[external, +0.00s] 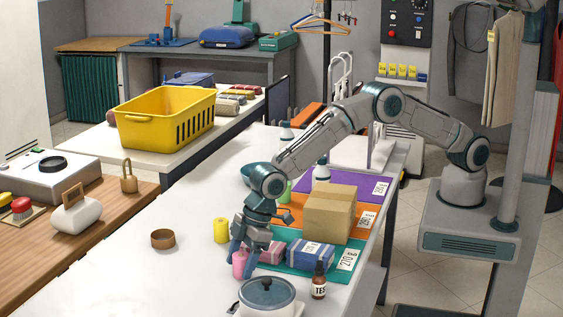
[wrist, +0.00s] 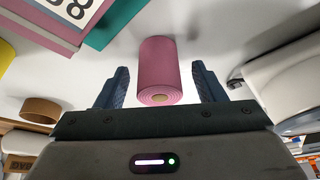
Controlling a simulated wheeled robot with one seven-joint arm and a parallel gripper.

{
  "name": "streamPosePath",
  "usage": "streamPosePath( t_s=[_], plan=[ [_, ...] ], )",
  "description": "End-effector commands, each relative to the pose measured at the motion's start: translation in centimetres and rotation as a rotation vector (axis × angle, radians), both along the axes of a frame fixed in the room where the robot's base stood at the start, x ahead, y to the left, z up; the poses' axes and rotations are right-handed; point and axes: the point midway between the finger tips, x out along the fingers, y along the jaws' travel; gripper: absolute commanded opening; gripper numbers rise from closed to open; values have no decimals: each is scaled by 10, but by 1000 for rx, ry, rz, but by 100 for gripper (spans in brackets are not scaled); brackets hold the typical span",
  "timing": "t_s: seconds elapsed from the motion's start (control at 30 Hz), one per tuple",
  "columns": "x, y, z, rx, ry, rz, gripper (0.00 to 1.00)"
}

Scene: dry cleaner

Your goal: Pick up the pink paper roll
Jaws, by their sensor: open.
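The pink paper roll (external: 239,265) stands on the white table in the external view, partly hidden by my gripper (external: 246,258). In the wrist view the pink roll (wrist: 158,72) lies between the two fingers of my gripper (wrist: 160,88), with a visible space on each side. The fingers are open and do not appear to touch it. The roll's round end with its tan core faces the wrist camera.
A lidded pot (external: 267,292) stands close in front of the gripper. A pink box (external: 270,253), a blue box (external: 311,254) and a brown bottle (external: 318,281) are to the right. A yellow roll (external: 221,230) and a brown ring (external: 163,239) are to the left.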

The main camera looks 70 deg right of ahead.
Motion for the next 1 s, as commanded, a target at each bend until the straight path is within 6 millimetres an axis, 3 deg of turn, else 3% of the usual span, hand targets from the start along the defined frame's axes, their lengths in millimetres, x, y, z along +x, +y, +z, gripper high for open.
streamPosePath(
  t_s=[0.1, 0.27, 0.3, 0.67, 0.77, 0.93, 1.0],
  plan=[
    [0, 0, 0, 0, 0, 0, 63],
    [0, 0, 0, 0, 0, 0, 19],
    [0, 0, 0, 0, 0, 0, 14],
    [0, 0, 4, 2, -1, 0, 14],
    [0, 0, 11, 2, -2, 0, 14],
    [1, 1, 41, 5, -5, 0, 14],
    [5, -15, 49, 1, -2, -5, 14]
  ],
)
